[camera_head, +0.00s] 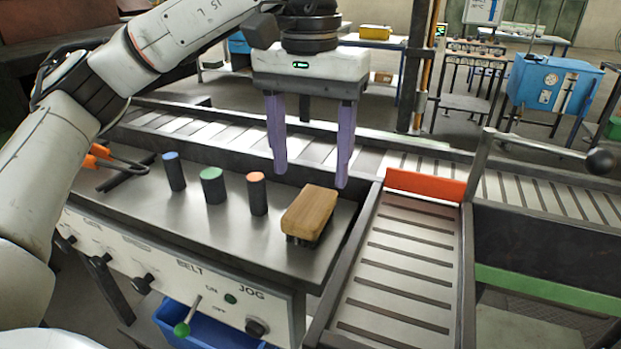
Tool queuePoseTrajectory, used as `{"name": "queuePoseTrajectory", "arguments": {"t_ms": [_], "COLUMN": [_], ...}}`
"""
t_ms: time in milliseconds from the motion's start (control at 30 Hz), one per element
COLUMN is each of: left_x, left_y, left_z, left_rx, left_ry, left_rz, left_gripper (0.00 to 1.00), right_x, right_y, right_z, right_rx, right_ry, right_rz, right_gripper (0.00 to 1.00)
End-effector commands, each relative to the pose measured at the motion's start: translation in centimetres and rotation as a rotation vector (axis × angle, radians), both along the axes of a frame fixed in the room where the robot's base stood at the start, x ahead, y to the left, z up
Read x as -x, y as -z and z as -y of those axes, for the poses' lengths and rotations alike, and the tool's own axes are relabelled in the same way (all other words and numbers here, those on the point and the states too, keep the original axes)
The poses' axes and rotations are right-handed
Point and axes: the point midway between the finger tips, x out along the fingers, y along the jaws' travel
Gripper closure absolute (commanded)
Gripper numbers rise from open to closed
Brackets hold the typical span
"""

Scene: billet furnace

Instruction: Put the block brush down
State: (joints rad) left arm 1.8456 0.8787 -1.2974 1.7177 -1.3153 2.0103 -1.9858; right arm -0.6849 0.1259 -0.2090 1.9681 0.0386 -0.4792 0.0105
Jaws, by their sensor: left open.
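The block brush (309,214) has a wooden top with dark bristles under it. It rests bristles down near the right end of the grey metal bench top (235,232). My left gripper (311,176) has two purple fingers spread wide apart and pointing down. It is empty and hangs above and a little behind the brush, not touching it. My right gripper does not show.
Dark cylinders with orange (257,194), green (213,186) and blue (174,171) tops stand left of the brush. Orange-handled tongs (110,158) lie at the far left. A slatted chute (400,265) with an orange stop (426,186) is on the right. Control knobs line the front panel (190,285).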

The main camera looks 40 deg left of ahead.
Motion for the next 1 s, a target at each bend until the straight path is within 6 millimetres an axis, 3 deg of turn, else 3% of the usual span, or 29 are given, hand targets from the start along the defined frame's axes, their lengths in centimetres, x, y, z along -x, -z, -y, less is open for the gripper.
{"name": "queuePoseTrajectory", "arguments": {"t_ms": [33,100,300,1000], "left_x": [0.0,0.0,0.0,0.1], "left_y": [-1.6,-2.6,-4.1,-4.2], "left_z": [0.0,0.0,0.0,0.0], "left_rx": [-0.001,-0.001,0.0,0.0], "left_ry": [-0.001,-0.001,-0.001,0.0], "left_rz": [0.003,0.002,0.0,-0.001], "left_gripper": [0.38,0.38,0.38,0.38], "right_x": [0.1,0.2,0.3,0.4], "right_y": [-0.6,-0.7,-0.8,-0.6], "right_z": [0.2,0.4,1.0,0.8], "right_rx": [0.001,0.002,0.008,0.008], "right_ry": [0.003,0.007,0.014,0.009], "right_rz": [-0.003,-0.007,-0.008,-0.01], "right_gripper": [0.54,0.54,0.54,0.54]}}
